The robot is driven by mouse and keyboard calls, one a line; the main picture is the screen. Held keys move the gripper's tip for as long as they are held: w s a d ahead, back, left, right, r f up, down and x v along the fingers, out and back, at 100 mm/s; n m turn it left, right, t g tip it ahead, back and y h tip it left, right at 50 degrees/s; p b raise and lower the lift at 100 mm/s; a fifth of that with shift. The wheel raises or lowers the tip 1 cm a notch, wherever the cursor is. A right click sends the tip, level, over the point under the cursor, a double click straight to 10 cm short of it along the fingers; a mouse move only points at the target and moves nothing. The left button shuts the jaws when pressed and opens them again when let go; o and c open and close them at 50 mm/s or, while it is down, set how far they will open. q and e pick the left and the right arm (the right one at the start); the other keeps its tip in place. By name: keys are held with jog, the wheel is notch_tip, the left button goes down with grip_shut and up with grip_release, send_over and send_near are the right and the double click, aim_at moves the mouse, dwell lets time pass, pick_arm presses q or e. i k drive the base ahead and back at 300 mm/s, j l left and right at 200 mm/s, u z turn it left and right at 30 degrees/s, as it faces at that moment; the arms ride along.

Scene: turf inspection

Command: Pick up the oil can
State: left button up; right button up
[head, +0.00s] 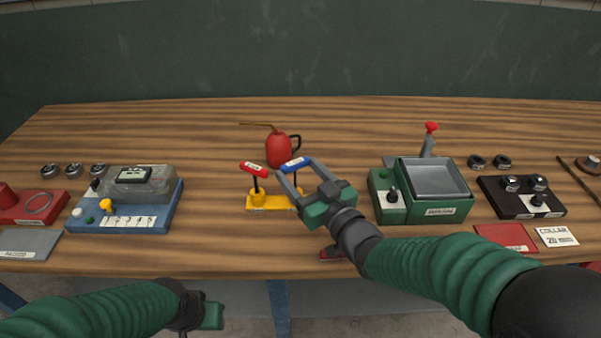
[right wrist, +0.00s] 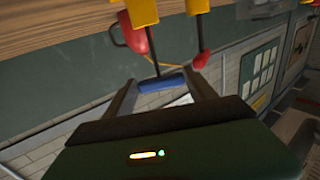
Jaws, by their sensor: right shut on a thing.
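The red oil can (head: 278,151) stands upright on the wooden table, behind the yellow stand, its thin spout pointing left and its dark handle on the right. It also shows in the right wrist view (right wrist: 130,36), upside down. My right gripper (head: 292,170) is in front of the can and apart from it. Its jaws are shut on the blue T-handle (right wrist: 162,83), which rises from the yellow stand (head: 262,204). A red T-handle (head: 254,169) stands beside it. My left gripper (head: 210,314) hangs low in front of the table; its jaws cannot be made out.
A blue box (head: 120,211) with a gauge is on the left. A green box (head: 440,206) with a red-tipped lever stands right of my right gripper. A black box (head: 520,197) lies further right. The table (head: 200,120) is clear behind the can.

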aim_at(278, 145)
jog(key=k+l, duration=0.95)
jog(key=k+j, duration=0.05)
jog(key=k, duration=0.05)
